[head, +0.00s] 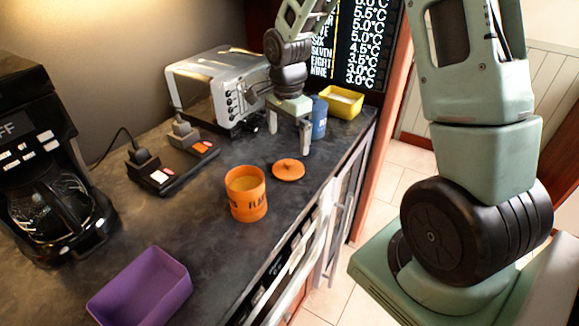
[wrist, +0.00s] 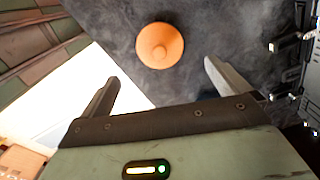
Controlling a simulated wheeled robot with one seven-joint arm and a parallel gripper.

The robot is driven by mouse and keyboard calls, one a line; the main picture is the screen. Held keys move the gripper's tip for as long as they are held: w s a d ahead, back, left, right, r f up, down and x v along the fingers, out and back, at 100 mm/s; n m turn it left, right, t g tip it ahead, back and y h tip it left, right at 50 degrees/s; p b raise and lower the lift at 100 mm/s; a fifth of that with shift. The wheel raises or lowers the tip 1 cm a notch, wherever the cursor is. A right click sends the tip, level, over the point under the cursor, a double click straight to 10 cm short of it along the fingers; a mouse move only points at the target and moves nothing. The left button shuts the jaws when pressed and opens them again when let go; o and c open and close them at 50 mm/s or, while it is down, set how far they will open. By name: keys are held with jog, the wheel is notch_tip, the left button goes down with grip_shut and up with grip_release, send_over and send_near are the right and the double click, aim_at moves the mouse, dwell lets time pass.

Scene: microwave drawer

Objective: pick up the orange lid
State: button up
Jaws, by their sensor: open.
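The orange lid (head: 289,170) is a round disc with a small knob on top. It lies flat on the dark countertop, just behind and right of the orange canister (head: 246,194), which stands open. In the wrist view the lid (wrist: 160,45) lies beyond my fingertips, roughly midway between them sideways. My gripper (head: 290,140) is open and empty, pointing down above the counter on the far side of the lid. Its two fingers show apart in the wrist view (wrist: 163,78).
A blue can (head: 319,118) and a yellow tub (head: 341,102) stand behind my gripper. A silver toaster oven (head: 215,90) is behind left. A power strip (head: 172,165), a purple bin (head: 140,288) and a coffee maker (head: 45,165) are left. The counter's front edge (head: 318,192) runs close right of the lid.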

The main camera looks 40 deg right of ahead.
aim_at(288, 161)
notch_tip(288, 161, down, 9)
jog(key=shift+f+p, duration=0.15)
jog(key=shift+p, duration=0.85)
jog(key=shift+c, duration=0.3)
jog(key=c, duration=1)
